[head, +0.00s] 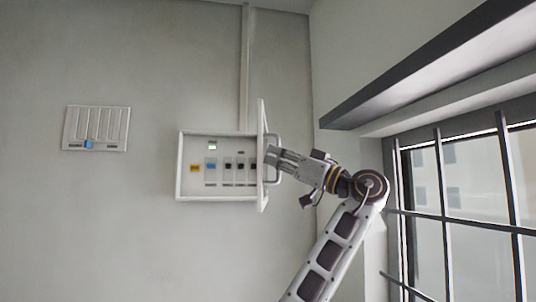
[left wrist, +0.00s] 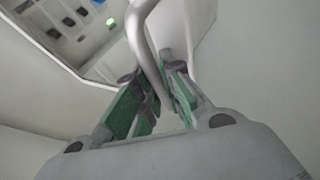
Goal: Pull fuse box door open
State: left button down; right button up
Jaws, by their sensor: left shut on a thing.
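The white fuse box (head: 181,168) is on the wall, and its inside shows. Its door (head: 262,118) stands out from the box's right side, seen almost edge-on. A grey bar handle (head: 278,165) is on the door's right-hand face. My left gripper (head: 272,157) is at this handle, its arm coming up from the bottom right. In the left wrist view, the green-padded fingers (left wrist: 154,100) are shut on the curved handle (left wrist: 144,45). Part of the box's inside shows at the top left there. My right gripper is not in view.
A vented wall panel (head: 97,127) is at the left. A barred window (head: 460,190) and a dark ledge (head: 430,65) are at the right.

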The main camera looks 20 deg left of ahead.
pick_arm(q)
jog(key=w+d+n+g+p, duration=0.1)
jog(key=w+d+g+p, duration=0.1)
jog(key=d, duration=0.4)
jog(key=shift+w+g+p, duration=0.4)
jog(key=shift+w+p, duration=0.5)
jog(key=shift+p, duration=0.05)
jog(key=shift+d, duration=0.1)
jog(key=c, duration=1.8)
grip_release()
jog(key=shift+v, duration=3.85)
